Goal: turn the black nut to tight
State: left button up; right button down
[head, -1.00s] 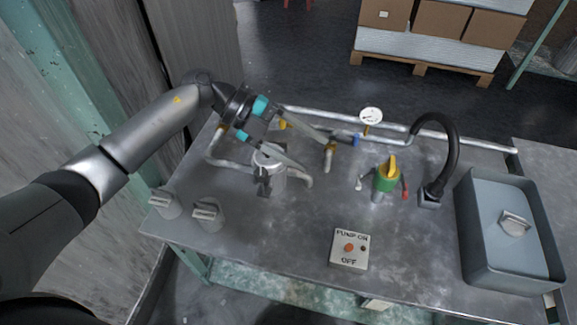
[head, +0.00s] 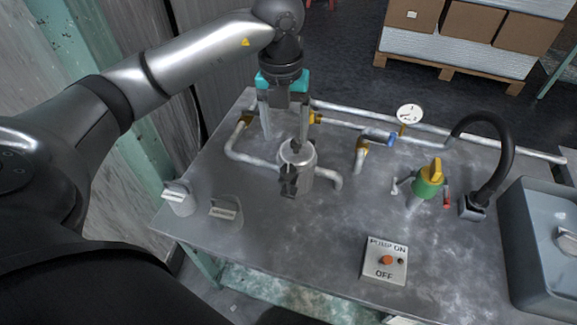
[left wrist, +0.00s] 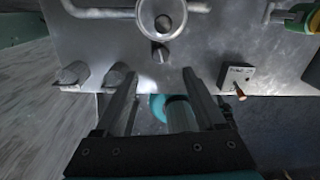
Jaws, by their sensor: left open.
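The black nut (head: 289,180) sits on the near side of a silver cylinder (head: 304,171) joined to the pipework on the metal bench. In the left wrist view the black nut (left wrist: 160,52) lies just beyond my fingertips, roughly centred between them, under the round top of the silver cylinder (left wrist: 160,16). My left gripper (head: 284,143) points down with its fingers apart and nothing between them. In the head view one finger overlaps the cylinder's far top edge; I cannot tell whether they touch. The left gripper's open fingers also show in the left wrist view (left wrist: 158,80). My right gripper is out of view.
Two grey labelled blocks (head: 226,211) stand at the bench's left front. Pipes (head: 250,157) run around the cylinder, with a gauge (head: 409,115), a green and yellow valve (head: 429,182), a black hose (head: 505,155), a pump switch box (head: 385,261) and a grey bin (head: 545,240) further right.

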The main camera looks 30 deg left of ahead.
aim_at(288, 167)
pick_arm(q)
notch_tip(288, 167, down, 9)
jog(key=b, duration=0.2)
jog(key=shift+d+r+b, duration=0.15)
jog(key=shift+r+b, duration=0.05)
jog(key=shift+b, duration=0.2)
jog(key=shift+w+f, duration=0.1)
jog(key=shift+f, duration=0.8)
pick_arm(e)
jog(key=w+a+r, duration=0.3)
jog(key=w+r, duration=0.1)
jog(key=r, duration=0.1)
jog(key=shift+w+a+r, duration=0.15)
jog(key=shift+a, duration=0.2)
pick_arm(q)
jog(key=shift+c, duration=0.4)
grip_shut()
